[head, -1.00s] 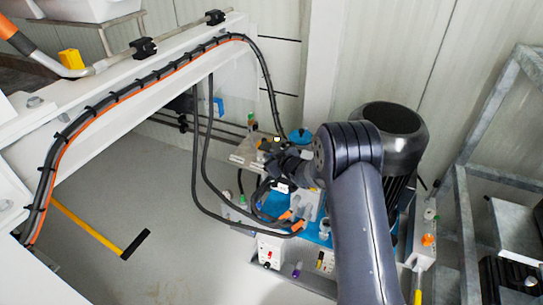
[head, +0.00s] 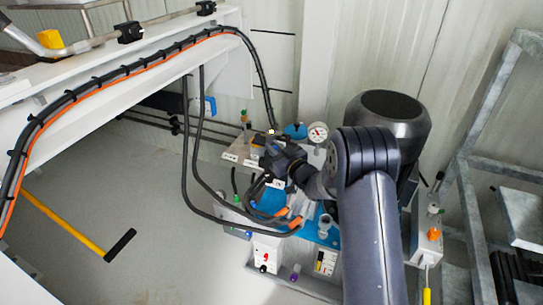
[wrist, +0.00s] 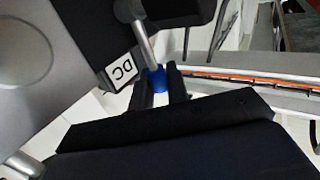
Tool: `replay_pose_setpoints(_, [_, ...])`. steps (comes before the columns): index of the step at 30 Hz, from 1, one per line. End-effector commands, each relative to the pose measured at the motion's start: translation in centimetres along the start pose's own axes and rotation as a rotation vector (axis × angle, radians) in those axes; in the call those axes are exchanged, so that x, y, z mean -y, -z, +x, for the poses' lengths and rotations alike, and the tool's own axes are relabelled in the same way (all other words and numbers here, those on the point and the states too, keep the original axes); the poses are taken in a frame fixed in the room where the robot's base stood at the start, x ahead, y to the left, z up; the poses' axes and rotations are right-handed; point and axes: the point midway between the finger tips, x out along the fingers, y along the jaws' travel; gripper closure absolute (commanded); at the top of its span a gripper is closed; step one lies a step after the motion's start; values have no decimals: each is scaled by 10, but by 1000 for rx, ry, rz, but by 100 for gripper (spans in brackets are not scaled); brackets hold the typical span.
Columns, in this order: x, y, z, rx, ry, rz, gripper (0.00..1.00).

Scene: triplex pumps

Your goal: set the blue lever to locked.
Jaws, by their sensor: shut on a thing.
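The blue lever shows in the wrist view as a metal rod with a blue knob (wrist: 156,79). It comes out of a dark block with a white label reading "DC" (wrist: 121,71). My gripper (wrist: 158,92) has its two dark fingers on either side of the blue knob and is shut on it. In the head view my gripper (head: 271,145) is at the small light manifold behind the blue pump base. The lever is hidden there by my gripper and wrist. I cannot read the lever's position from these views.
Black hoses (head: 197,160) loop down close to the left of my wrist. A pressure gauge (head: 318,132) and a blue round part (head: 295,130) stand just behind it. Open floor (head: 110,180) lies at the left.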

Motion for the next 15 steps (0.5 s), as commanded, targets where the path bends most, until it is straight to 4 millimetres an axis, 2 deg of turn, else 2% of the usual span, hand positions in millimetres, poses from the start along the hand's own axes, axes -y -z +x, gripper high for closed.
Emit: replay_pose_setpoints(15, [-2, 1, -4, -56, -2, 37, 100])
